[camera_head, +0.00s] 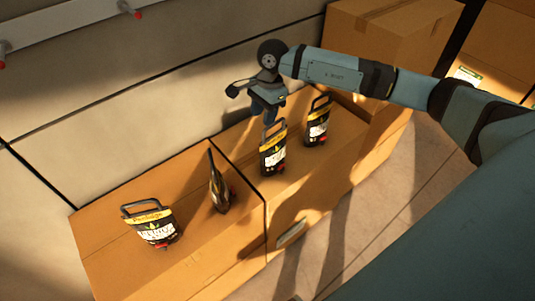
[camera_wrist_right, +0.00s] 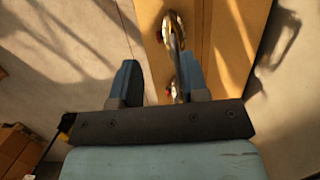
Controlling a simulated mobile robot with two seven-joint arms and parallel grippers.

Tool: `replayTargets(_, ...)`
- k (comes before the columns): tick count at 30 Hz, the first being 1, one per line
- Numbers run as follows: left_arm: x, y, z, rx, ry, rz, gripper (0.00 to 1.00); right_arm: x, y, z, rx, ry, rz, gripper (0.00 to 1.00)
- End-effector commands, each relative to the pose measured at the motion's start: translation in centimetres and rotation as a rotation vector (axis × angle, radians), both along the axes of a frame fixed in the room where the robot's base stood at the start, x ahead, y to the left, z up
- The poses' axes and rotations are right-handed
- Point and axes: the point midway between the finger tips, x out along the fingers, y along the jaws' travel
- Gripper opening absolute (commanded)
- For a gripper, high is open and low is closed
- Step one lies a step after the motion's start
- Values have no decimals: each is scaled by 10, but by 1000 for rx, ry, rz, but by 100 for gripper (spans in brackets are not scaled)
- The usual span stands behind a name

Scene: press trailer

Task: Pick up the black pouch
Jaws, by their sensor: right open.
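Several black pouches with yellow-and-white labels and loop handles stand on cardboard boxes in the head view. One pouch (camera_head: 155,229) is at the lower left, and another (camera_head: 219,190) is seen nearly edge-on beside it. A third pouch (camera_head: 273,158) stands just below my right gripper (camera_head: 270,108), and one more pouch (camera_head: 317,128) is to its right. My right gripper is open, pointing down over the third pouch's handle. In the right wrist view my gripper (camera_wrist_right: 160,82) has a dark pouch (camera_wrist_right: 174,32) beyond its right finger. I cannot tell whether they touch. My left gripper is out of view.
The pouches stand on two adjoining cardboard boxes (camera_head: 105,245). A taller carton (camera_head: 385,35) stands behind at the right, with more cartons (camera_head: 495,55) farther right. A pale panelled wall (camera_head: 120,135) runs along the left. Bare floor (camera_head: 385,195) lies right of the boxes.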

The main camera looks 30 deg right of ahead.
Motion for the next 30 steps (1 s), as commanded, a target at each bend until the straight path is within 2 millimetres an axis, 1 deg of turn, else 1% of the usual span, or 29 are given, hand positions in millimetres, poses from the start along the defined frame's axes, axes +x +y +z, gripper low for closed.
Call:
replayTargets(1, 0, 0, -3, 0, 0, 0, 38, 7, -21, 7, -78, -16, 11, 41)
replayTargets(3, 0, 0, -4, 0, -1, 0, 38, 11, -39, 14, -149, -24, 23, 41)
replayTargets(6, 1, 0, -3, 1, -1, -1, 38, 14, -51, 15, -196, -27, 30, 41)
replayTargets(8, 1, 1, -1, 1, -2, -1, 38, 14, -52, 9, -203, -26, 33, 41)
replayTargets(15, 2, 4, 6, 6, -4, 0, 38, 13, -50, -38, -197, -24, 30, 41)
replayTargets(18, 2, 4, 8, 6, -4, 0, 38, 14, -50, -53, -197, -25, 31, 41)
replayTargets(21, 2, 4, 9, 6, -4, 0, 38, 14, -49, -63, -196, -27, 31, 41)
replayTargets(26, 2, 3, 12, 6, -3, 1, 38, 14, -48, -73, -196, -26, 30, 41)
replayTargets(30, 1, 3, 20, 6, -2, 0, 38, 16, -43, -93, -195, -25, 30, 41)
